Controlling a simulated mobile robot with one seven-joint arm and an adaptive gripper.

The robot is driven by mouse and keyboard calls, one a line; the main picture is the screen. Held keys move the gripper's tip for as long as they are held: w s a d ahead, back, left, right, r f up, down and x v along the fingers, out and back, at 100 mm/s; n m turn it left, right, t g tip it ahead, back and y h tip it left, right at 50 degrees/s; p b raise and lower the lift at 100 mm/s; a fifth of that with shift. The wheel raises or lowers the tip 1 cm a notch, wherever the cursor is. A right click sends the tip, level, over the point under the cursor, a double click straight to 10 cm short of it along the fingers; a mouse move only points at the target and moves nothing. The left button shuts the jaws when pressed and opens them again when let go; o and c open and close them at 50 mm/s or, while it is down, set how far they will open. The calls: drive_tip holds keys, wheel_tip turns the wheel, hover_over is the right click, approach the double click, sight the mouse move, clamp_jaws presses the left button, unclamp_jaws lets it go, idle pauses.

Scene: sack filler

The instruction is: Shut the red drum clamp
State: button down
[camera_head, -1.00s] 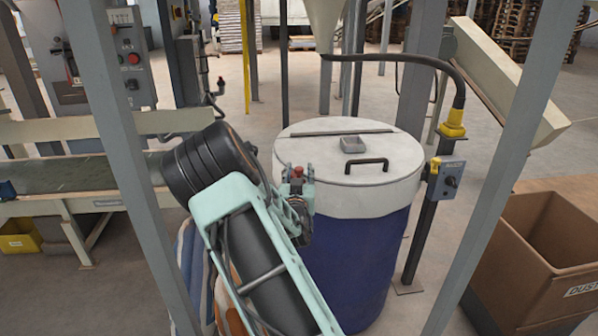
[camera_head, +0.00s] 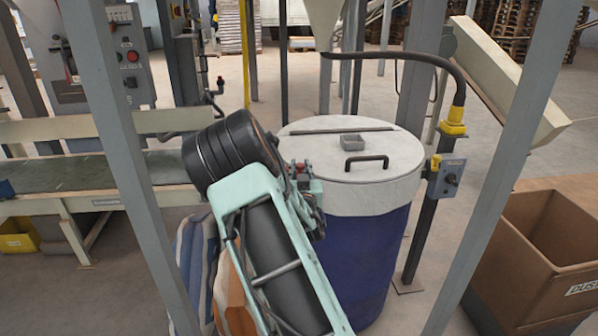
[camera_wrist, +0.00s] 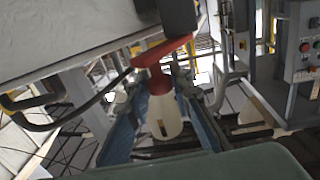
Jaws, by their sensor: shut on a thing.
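The blue drum (camera_head: 370,250) stands upright with a pale lid and band on top. The red drum clamp (camera_head: 301,166) is at the drum's left upper rim, partly hidden by my gripper (camera_head: 308,190). In the wrist view the clamp (camera_wrist: 163,50) is a red piece with a pale, bottle-shaped part below it. My gripper (camera_wrist: 163,80) has its teal fingers on both sides of that pale part and is shut on it. My arm hides the drum's lower left side in the head view.
A black handle (camera_head: 367,163) and a small grey tray (camera_head: 352,140) sit on the lid. A post with a control box (camera_head: 447,177) stands right of the drum. Frame posts flank it. A brown box (camera_head: 545,240) is at right, striped sacks (camera_head: 197,260) at lower left.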

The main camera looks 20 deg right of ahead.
drive_tip(key=shift+w+d+r+n+g+y+b, duration=0.1)
drive_tip(key=shift+w+d+n+g+y+b, duration=0.45)
drive_tip(key=shift+n+y, duration=1.8)
drive_tip(key=shift+w+d+f+n+g+y+b, duration=0.1)
drive_tip(key=shift+w+d+n+y+b, duration=1.05)
drive_tip(key=shift+y, duration=2.1)
drive_tip(key=shift+w+d+r+n+g+y+b, duration=0.1)
drive_tip(key=shift+w+d+n+g+y+b, duration=0.3)
drive_tip(key=shift+n+y, duration=2.05)
drive_tip(key=shift+d+m+y, duration=0.1)
drive_tip(key=shift+m+y, duration=0.15)
drive_tip(key=shift+y, duration=0.2)
drive_tip(key=c, duration=1.7)
unclamp_jaws()
drive_tip(key=v, duration=1.2)
